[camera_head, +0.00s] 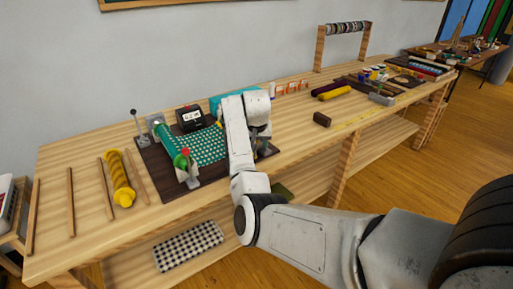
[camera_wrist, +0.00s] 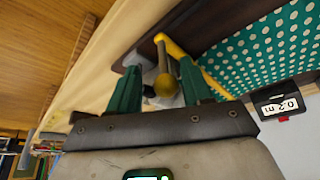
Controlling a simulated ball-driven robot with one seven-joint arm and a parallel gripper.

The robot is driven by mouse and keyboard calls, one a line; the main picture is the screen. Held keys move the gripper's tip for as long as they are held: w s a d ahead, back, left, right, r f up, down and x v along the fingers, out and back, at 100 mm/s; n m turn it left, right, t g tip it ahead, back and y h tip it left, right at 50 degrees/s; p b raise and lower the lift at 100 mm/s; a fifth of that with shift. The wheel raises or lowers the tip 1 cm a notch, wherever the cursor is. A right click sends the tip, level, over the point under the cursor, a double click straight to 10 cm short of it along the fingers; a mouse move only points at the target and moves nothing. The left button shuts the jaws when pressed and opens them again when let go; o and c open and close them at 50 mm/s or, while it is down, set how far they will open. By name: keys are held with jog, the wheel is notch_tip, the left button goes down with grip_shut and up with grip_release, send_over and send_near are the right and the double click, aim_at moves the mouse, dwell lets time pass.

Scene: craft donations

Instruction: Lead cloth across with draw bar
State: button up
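A yellow draw bar (camera_wrist: 208,82) runs along the cloth's edge in the wrist view, with a round yellow knob (camera_wrist: 164,85). My gripper (camera_wrist: 158,72) has its two green fingers apart, one on each side of the knob, with gaps visible. In the head view my white arm hides my fingers and the bar.
A black counter (camera_head: 190,118) stands behind the cloth; its display appears to read 0.2 m. A yellow roll (camera_head: 120,180) and wooden sticks lie left of the board. A checked cloth bundle (camera_head: 188,247) rests on the lower shelf.

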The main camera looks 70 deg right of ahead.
jog(key=v, duration=0.7)
jog(key=shift+r, duration=0.2)
jog(key=shift+a, duration=0.15)
jog(key=s+a+f+n, duration=0.3)
jog(key=a+f, duration=0.5)
jog(key=a, duration=0.2)
jog(key=s+a+f+n, duration=0.2)
jog(key=a+f+n, duration=0.1)
jog(key=a+f, duration=0.55)
jog(key=s+a+f+n+y, duration=0.2)
jog(key=s+a, duration=0.5)
jog(key=a, duration=0.4)
jog(key=s+a+f+n+y, duration=0.1)
jog(key=s+a+n, duration=0.3)
jog(key=s+a, duration=0.4)
jog(key=a+f, duration=0.1)
jog(key=a, duration=0.2)
jog(key=shift+s+n+g+y+p, duration=0.3)
jog(key=shift+g+y+p, duration=0.05)
jog(key=shift+g+y, duration=0.05)
